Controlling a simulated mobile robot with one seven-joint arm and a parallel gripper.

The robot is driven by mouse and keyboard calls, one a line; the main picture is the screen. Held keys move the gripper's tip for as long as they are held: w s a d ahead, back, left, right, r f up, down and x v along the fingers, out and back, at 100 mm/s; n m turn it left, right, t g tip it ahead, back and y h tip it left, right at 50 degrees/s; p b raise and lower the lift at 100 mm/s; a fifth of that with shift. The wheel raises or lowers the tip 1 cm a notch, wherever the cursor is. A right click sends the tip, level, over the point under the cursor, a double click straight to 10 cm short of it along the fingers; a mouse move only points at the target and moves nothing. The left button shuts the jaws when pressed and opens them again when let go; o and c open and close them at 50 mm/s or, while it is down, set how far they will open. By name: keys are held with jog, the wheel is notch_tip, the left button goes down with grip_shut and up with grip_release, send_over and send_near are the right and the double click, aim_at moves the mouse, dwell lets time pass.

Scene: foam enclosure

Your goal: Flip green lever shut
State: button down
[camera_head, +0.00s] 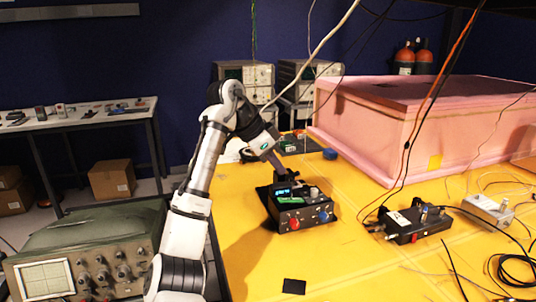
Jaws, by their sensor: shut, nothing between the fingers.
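A black control box (292,217) sits on the yellow table. Its front has a red knob and a blue knob, and a lit display shows near its top left. My gripper (279,181) is shut and empty, pointing down at the back of the box's top, left of the green part. I cannot tell whether it touches the box.
A second black box (412,226) with cables stands to the right, and a grey box (487,209) lies farther right. A pink foam block (400,120) stands behind. The yellow table (350,265) is mostly clear in front.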

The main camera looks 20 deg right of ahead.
aim_at(288, 198)
jog(key=x, duration=0.3)
jog(key=shift+d+f, duration=0.25)
jog(key=shift+f, duration=0.05)
jog(key=shift+a+f+p, duration=0.2)
jog(key=shift+f+p, duration=0.05)
jog(key=shift+f, duration=0.35)
jog(key=shift+a+f+p, duration=0.2)
jog(key=shift+f+p, duration=0.05)
jog(key=shift+f, duration=0.35)
jog(key=shift+a+f, duration=0.1)
jog(key=shift+f, duration=0.6)
